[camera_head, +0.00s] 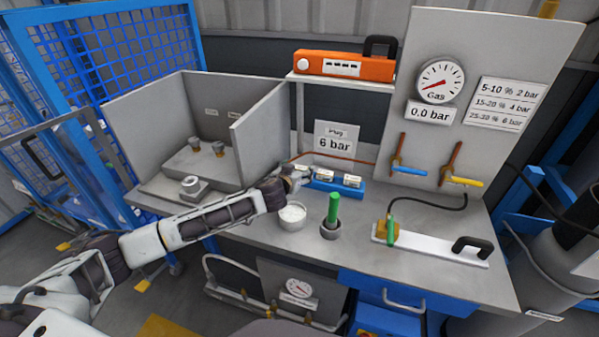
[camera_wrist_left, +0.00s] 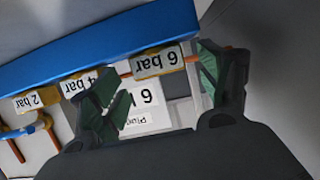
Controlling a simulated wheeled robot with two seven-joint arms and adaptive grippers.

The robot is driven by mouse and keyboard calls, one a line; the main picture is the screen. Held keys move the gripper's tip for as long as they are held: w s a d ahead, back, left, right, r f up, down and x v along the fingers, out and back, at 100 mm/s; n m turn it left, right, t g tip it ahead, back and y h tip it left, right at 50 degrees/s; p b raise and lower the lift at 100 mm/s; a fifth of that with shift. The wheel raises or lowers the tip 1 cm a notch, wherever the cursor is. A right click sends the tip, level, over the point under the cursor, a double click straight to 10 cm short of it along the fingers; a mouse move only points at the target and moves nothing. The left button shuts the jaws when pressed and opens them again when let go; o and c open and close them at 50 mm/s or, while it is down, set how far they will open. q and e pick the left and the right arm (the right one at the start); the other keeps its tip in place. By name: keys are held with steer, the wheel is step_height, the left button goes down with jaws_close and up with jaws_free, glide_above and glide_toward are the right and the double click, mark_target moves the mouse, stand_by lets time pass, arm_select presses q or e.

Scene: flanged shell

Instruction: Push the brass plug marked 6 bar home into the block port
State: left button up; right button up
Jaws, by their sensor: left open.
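The plug marked 6 bar (camera_wrist_left: 158,62) shows upside down in the left wrist view, in a blue rack (camera_wrist_left: 95,45). My left gripper (camera_wrist_left: 156,72) is open, with one finger on each side of that plug, apart from it as far as I can tell. In the head view my left gripper (camera_head: 293,177) is at the left end of the blue rack (camera_head: 322,186) and partly hides that plug. A brass-coloured block (camera_head: 382,231) stands on a white plate at the right, with a green part and a black hose; its port cannot be made out. My right gripper is not in view.
Plugs marked 4 bar (camera_wrist_left: 76,84) and 2 bar (camera_wrist_left: 28,101) share the rack. A white bowl (camera_head: 292,222) and a cup with a green rod (camera_head: 333,208) stand in front. A sign (camera_head: 336,146) reads 6 bar. A gauge panel (camera_head: 480,60) stands behind.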

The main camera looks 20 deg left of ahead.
arm_select(q)
steer(key=shift+w+f, duration=0.15)
steer(key=shift+w, duration=0.2)
steer(key=shift+c, duration=0.3)
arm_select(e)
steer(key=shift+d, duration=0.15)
arm_select(q)
steer(key=c, duration=1.1)
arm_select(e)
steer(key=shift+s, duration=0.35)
arm_select(q)
steer(key=shift+r, duration=0.9)
step_height(320, 180, up, 8)
steer(key=shift+r+p, duration=0.2)
steer(key=shift+p, duration=0.15)
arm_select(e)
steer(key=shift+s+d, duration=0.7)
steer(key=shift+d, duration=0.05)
